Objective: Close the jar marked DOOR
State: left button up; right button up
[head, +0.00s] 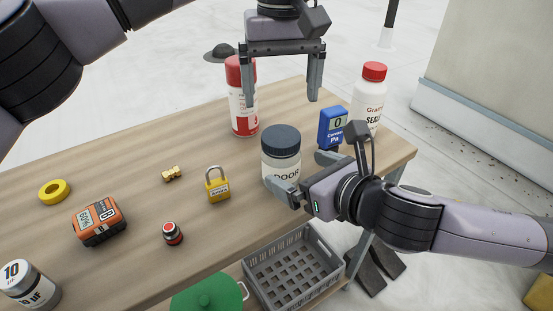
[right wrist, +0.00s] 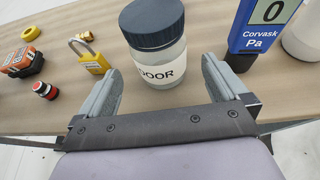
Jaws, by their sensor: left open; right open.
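The jar marked DOOR (head: 281,168) stands upright on the wooden table, clear with a white label. A dark blue-grey lid (head: 281,139) sits level on its mouth; I cannot tell how tight it is. The jar (right wrist: 160,66) and its lid (right wrist: 151,22) also show in the right wrist view. My right gripper (head: 297,169) is open, low on the near side of the jar, its fingers towards either side; contact is unclear. My left gripper (head: 282,97) is open and empty, pointing down above and beyond the lid.
A blue meter (head: 331,128) stands just right of the jar, close to my right gripper. A red-capped spray can (head: 243,105) and white bottle (head: 368,95) stand behind. A yellow padlock (head: 217,187) is left. A grey crate (head: 296,270) sits below the table edge.

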jog(key=shift+x, duration=3.6)
